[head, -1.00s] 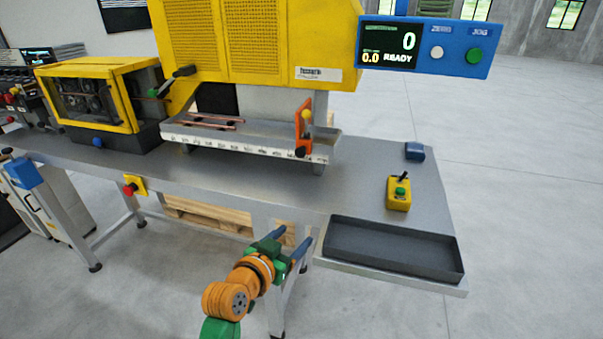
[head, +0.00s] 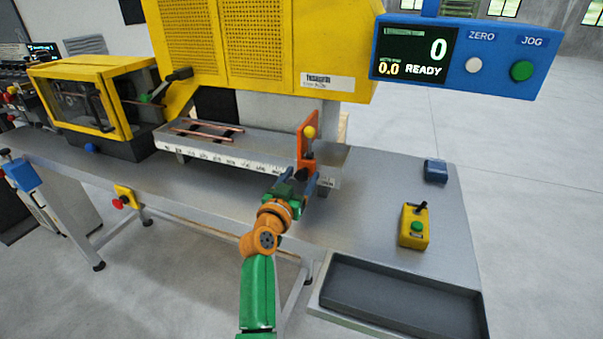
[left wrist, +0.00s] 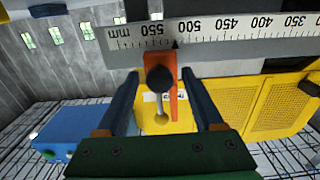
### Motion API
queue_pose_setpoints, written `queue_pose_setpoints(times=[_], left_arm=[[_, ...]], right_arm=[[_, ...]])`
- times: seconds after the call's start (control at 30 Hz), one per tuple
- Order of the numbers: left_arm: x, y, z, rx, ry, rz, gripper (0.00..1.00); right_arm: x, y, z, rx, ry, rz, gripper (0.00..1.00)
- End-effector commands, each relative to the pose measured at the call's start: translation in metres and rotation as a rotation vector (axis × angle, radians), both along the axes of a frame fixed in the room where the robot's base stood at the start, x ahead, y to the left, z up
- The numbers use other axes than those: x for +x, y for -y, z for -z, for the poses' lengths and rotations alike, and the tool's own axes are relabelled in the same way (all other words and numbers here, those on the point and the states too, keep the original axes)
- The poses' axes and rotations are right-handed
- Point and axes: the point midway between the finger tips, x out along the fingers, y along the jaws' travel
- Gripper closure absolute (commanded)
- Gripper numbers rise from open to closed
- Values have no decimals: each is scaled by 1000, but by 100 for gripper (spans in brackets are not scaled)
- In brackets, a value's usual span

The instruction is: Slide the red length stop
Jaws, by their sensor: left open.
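The red-orange length stop (head: 307,147) stands upright near the right end of the trough with the scale, a yellow knob at its top. My left gripper (head: 299,180) is open just in front of the lower part of the stop. In the left wrist view its two fingers (left wrist: 160,90) lie on either side of the dark knob, with gaps between. My right gripper is not in view.
Copper tubes (head: 205,132) lie in the trough left of the stop. A display panel (head: 462,55) reads 0 and READY. A yellow control box (head: 414,226) and a dark tray (head: 400,295) are on the right.

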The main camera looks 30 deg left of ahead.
Motion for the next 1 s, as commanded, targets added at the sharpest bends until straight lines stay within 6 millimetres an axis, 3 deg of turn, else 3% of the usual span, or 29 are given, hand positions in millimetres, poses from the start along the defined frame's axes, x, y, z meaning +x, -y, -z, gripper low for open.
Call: queue_pose_setpoints(times=[0.33,0.5,0.6,1.0], left_arm=[[5,-1,0,2,-1,-1,31],[5,-1,0,1,-1,0,77],[5,-1,0,1,-1,0,100],[5,-1,0,1,-1,0,100]], right_arm=[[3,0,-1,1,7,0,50],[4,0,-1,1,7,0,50],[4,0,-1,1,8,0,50],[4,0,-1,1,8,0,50]])
